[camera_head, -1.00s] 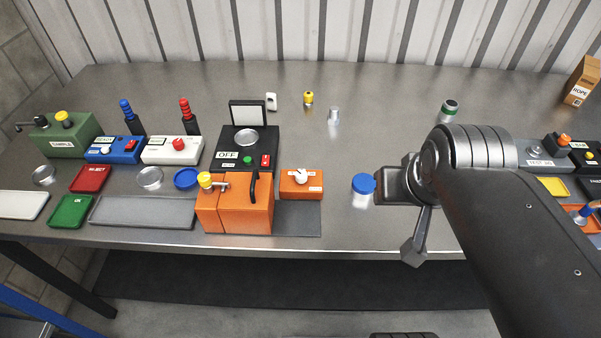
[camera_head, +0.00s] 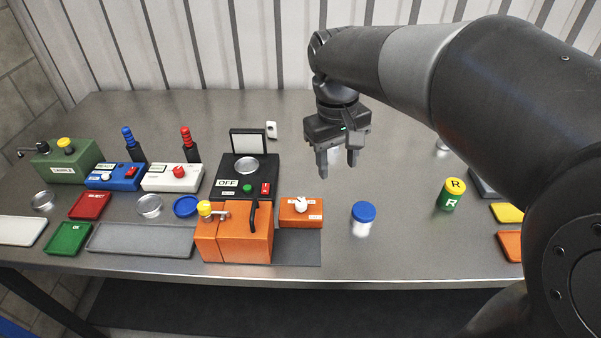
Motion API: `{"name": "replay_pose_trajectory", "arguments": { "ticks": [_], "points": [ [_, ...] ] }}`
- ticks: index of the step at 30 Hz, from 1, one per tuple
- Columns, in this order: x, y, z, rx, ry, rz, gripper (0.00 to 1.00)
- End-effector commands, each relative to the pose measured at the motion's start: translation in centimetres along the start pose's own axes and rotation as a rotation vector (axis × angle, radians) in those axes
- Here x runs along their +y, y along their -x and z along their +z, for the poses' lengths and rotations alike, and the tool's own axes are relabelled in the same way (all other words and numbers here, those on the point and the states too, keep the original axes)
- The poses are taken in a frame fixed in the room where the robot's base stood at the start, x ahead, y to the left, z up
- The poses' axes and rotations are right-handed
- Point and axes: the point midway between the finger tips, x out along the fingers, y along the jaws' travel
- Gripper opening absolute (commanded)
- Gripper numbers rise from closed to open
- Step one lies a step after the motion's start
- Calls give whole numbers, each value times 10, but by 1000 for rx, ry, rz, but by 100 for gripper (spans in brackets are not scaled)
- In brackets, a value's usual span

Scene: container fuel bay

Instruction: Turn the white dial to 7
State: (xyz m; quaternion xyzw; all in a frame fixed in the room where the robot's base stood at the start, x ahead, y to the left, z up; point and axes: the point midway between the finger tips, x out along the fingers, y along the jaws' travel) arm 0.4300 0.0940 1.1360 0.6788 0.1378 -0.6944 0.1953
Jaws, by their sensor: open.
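A white dial (camera_head: 301,205) sits on top of a small orange box (camera_head: 301,218) right of the larger orange block. Its pointer and number marks are too small to read. A second, smaller white knob (camera_head: 106,177) is on the blue box at the left. My gripper (camera_head: 338,168) is open and empty, fingers pointing down. In the picture it is above and to the right of the orange box, apart from the dial.
An orange block (camera_head: 232,236) with a yellow knob and black handle stands left of the dial box. A blue-lidded jar (camera_head: 363,220) stands to its right, and a yellow-lidded green jar (camera_head: 452,195) farther right. A black OFF device (camera_head: 246,172) stands behind.

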Motion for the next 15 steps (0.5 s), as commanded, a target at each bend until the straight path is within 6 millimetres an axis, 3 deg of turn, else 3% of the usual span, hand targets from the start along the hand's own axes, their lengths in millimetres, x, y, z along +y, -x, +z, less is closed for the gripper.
{"name": "replay_pose_trajectory", "arguments": {
  "ticks": [3,9,15],
  "points": [
    [-12,-9,-32,-84,81,-3,48],
    [-36,-28,-78,-217,206,-6,48],
    [-55,-45,-108,-308,291,-5,48]
  ]
}}
